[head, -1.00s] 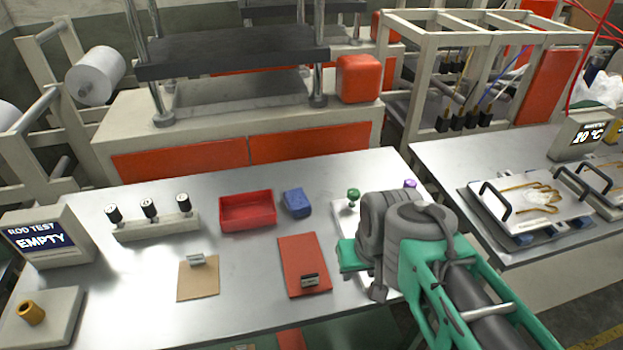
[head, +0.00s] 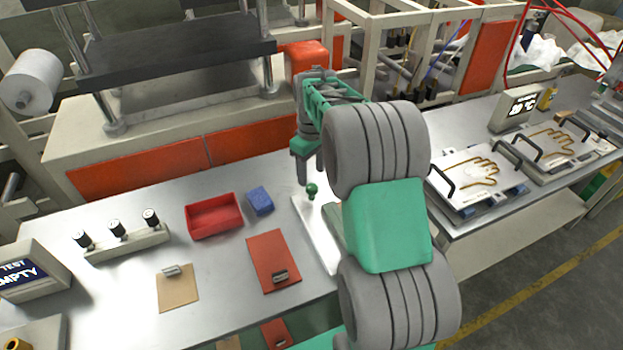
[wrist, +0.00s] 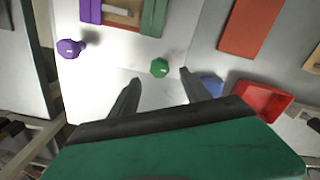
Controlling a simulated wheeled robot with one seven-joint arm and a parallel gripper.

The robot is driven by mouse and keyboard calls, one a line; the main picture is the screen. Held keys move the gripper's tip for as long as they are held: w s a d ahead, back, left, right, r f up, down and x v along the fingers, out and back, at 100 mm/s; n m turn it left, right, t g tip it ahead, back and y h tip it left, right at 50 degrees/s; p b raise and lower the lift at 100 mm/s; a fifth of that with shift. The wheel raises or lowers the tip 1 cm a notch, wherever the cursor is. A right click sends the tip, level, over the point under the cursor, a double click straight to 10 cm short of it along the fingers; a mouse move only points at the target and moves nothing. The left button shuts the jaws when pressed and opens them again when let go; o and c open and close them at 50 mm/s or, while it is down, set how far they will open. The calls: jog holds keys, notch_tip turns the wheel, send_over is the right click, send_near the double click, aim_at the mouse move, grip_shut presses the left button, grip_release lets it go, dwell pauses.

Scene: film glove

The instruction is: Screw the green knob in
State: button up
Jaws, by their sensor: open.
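The green knob (head: 311,190) stands on the white plate (head: 308,225) on the steel bench. My gripper (head: 303,172) is above and just behind it in the head view, pointing down. In the wrist view the green knob (wrist: 159,67) shows between and slightly beyond the two spread fingertips (wrist: 160,78). The gripper is open and appears empty. A purple knob (wrist: 70,47) stands on the same plate in the wrist view. In the head view my arm hides it and part of the plate.
A red bin (head: 214,216) and a blue block (head: 260,201) stand left of the plate. A red board (head: 268,258) lies in front of them. A fixture with green and purple sides (wrist: 122,14) is on the plate. The press (head: 150,140) stands behind the bench.

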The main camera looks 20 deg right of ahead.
aim_at(311, 186)
notch_tip(311, 186, down, 5)
jog(key=shift+f+p, duration=0.15)
jog(key=shift+p, duration=0.3)
grip_shut()
dwell(0.3)
